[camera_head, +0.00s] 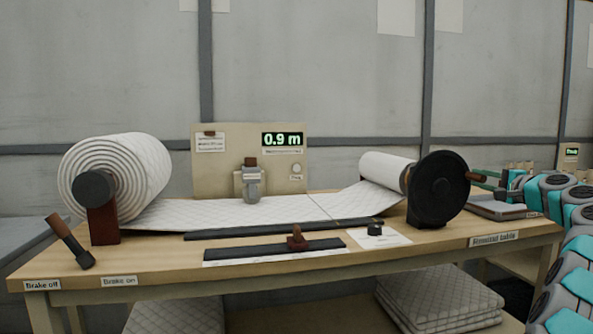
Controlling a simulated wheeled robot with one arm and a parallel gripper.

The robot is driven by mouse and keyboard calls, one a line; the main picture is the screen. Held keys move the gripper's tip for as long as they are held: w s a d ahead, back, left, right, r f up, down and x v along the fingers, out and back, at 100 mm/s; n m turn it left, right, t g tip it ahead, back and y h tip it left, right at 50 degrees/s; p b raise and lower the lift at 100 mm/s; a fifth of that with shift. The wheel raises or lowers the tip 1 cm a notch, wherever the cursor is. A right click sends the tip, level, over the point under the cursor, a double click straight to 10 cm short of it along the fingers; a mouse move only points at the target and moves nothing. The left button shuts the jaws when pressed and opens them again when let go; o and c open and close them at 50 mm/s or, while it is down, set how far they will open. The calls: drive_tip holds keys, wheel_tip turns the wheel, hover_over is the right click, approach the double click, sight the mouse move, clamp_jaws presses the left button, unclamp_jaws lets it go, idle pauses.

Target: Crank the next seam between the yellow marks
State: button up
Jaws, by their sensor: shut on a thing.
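White quilted wadding (235,212) runs flat from the large supply roll (140,170) at left to a smaller take-up roll (383,166) at right. A thin dark seam line (320,207) crosses it right of the middle. I cannot make out yellow marks. A black crank wheel (438,188) covers the end of the take-up roll. Its brown handle (473,177) sticks out to the right. My gripper (482,179), at the right edge, is shut on the handle; its fingertips are small and partly hidden. The display (283,139) reads 0.9 m.
A brake lever (70,242) leans left, toward the "Brake off" label (42,285). A dark bar with a brown knob (297,240) and a small black object (375,229) lie at the wooden table's (180,262) front. A grey stack (497,207) lies below my gripper.

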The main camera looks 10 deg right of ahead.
drive_tip(key=shift+f, duration=0.15)
drive_tip(key=shift+d+f+b, duration=0.25)
drive_tip(key=shift+f+b, duration=0.15)
drive_tip(key=shift+f, duration=0.4)
drive_tip(key=o, duration=1)
drive_tip(key=s+b, duration=0.3)
drive_tip(key=s, duration=0.7)
drive_tip(key=shift+d, duration=0.4)
